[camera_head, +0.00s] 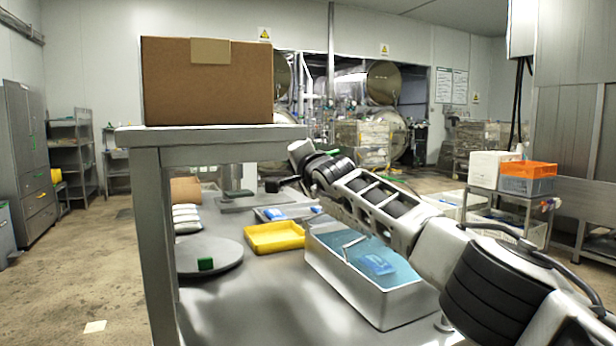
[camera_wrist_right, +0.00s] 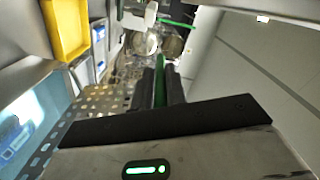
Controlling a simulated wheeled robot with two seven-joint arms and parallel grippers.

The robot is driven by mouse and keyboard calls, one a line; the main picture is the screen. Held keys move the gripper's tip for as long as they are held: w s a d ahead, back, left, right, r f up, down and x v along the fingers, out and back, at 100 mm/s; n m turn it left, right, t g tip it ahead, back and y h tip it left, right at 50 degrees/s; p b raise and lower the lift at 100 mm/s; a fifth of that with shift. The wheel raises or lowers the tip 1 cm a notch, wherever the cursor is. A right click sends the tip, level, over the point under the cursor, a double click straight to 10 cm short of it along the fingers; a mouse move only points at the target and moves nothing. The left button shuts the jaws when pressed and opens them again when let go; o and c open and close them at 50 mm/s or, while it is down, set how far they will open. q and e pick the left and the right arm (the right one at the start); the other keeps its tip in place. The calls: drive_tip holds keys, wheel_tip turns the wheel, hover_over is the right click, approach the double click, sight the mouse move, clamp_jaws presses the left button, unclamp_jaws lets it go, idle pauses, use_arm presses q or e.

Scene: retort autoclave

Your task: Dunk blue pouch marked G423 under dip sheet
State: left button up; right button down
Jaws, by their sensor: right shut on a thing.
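A blue pouch (camera_head: 376,263) lies in the bluish liquid of the open metal tank (camera_head: 322,268), near the surface; its marking is too small to read. The pouch also shows at the left edge of the right wrist view (camera_wrist_right: 14,142). My right gripper (camera_wrist_right: 160,90) is shut on a green handle (camera_wrist_right: 160,72). A perforated metal sheet (camera_wrist_right: 98,103) shows beside the fingers, apparently the dip sheet; its join to the handle is hidden. In the head view my right arm passes over the tank's far right side. My left gripper is not in view.
A yellow tray (camera_head: 273,237) stands left of the tank, with a metal tray of blue pouches (camera_head: 288,212) behind it. A round grey plate (camera_head: 209,258) bears a green block. A raised shelf (camera_head: 211,134) with a cardboard box (camera_head: 207,85) stands at the left.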

drive_tip(key=shift+s+a+f+n+b, duration=0.25)
drive_tip(key=shift+a+n+b, duration=0.15)
drive_tip(key=shift+a+b, duration=0.15)
drive_tip(key=c, duration=1.5)
unclamp_jaws()
drive_tip(key=shift+a, duration=0.15)
drive_tip(key=shift+o, duration=0.2)
